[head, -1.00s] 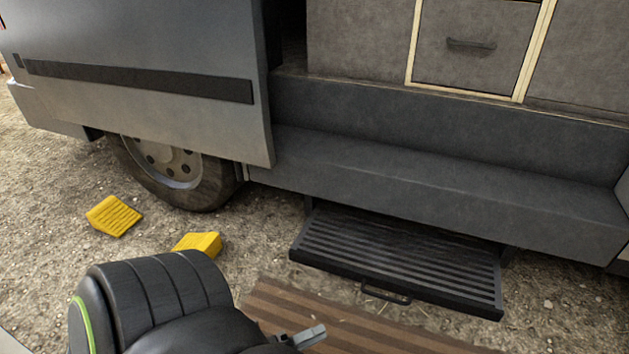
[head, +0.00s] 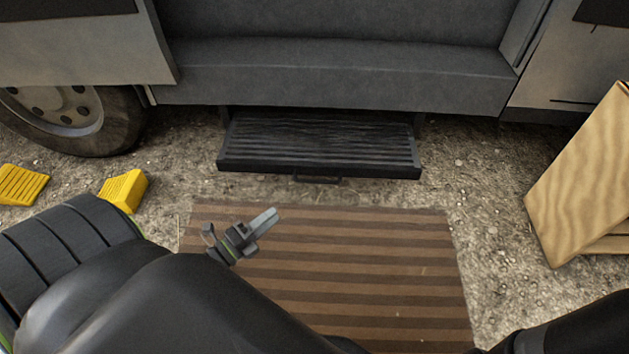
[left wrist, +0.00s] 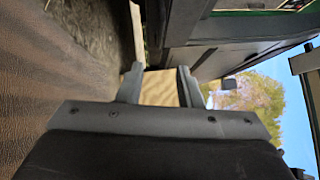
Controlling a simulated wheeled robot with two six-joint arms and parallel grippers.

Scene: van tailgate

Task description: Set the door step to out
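The door step (head: 320,150) is a black slatted tread under the van's sill, in the middle of the head view. It sticks out from beneath the sill, and a small dark pull handle (head: 318,180) sits on its front edge. My left gripper (head: 266,218) is over the striped mat, in front of and a little left of the handle, apart from it. In the left wrist view its two fingers (left wrist: 160,85) stand apart with nothing between them. My right arm shows at the lower right, but its gripper is out of view.
A striped brown mat (head: 350,270) lies before the step. Yellow wheel chocks (head: 124,190) and a wheel (head: 70,115) are at left. A wooden board (head: 585,180) leans at right. Gravel is bare between mat and board.

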